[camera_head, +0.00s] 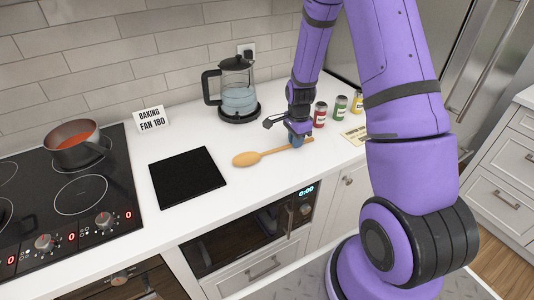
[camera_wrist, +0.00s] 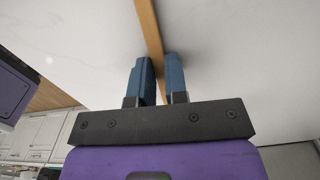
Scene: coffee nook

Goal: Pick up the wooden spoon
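The wooden spoon (camera_head: 247,159) lies on the white counter in the head view, its bowl to the left and its handle running right to my gripper. My gripper (camera_head: 297,139) points down at the handle, close to the counter top. In the wrist view the spoon's handle (camera_wrist: 149,32) runs between the two blue fingertips of my gripper (camera_wrist: 158,68). The fingers are close together, one on each side of the handle, and appear shut on it. I see no clear gap under the spoon.
A glass kettle (camera_head: 238,92) stands behind, left of my gripper. Small jars (camera_head: 340,108) and a yellow card (camera_head: 355,135) are at right. A black mat (camera_head: 187,177), a sign (camera_head: 151,120) and a hob with a pot (camera_head: 73,146) are at left.

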